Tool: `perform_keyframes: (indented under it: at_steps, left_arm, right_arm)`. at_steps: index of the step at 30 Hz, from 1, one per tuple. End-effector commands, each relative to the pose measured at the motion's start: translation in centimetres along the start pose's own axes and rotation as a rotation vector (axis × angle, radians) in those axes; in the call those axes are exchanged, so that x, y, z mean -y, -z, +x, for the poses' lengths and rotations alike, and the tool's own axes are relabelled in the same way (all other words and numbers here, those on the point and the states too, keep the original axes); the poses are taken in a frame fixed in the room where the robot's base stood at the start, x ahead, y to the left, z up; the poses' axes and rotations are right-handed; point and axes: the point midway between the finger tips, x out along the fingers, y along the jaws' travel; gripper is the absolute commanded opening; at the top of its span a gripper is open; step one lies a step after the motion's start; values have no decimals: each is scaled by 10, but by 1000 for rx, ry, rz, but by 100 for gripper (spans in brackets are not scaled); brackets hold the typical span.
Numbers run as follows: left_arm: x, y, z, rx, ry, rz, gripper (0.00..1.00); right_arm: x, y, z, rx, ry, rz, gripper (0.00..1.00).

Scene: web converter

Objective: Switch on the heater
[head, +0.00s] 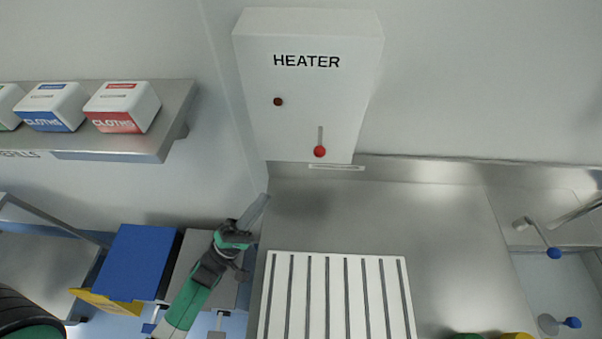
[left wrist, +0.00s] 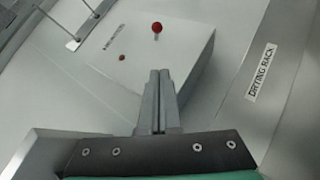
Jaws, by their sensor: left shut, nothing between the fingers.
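The heater (head: 345,105) is a white box on the back wall, labelled HEATER. Its red round lever knob (head: 320,151) sits at the lower end of a short vertical slot. A small dark red lamp (head: 278,102) on its left looks unlit. My left gripper (head: 264,198) is shut and empty, below and left of the box, apart from it in the head view. In the left wrist view the closed fingers (left wrist: 160,74) point toward the heater (left wrist: 185,55), with the red knob (left wrist: 157,28) beyond the tips. My right gripper is not in view.
A white slotted rack (head: 337,290) lies on the steel counter (head: 445,230) below the heater. A shelf (head: 175,115) with cloth boxes (head: 123,107) is at the left. A blue bin lid (head: 137,262) is beside my left arm. Blue-tipped handles (head: 553,252) are at the right.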

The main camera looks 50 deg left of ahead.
Motion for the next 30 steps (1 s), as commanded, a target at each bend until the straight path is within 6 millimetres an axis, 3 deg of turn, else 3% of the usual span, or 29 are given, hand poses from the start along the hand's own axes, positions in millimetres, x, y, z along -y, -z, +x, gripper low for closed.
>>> perform_keyframes:
  at_steps: [14,17,28,30]
  left_arm:
    - [-2,2,9,1,-7,5,0]
    - [-2,1,23,2,-8,4,0]
    - [-3,1,102,3,-10,5,0]
    - [-1,-7,110,4,-8,2,0]
  right_arm:
    - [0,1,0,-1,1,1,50]
    - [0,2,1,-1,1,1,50]
    - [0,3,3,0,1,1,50]
    - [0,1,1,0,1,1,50]
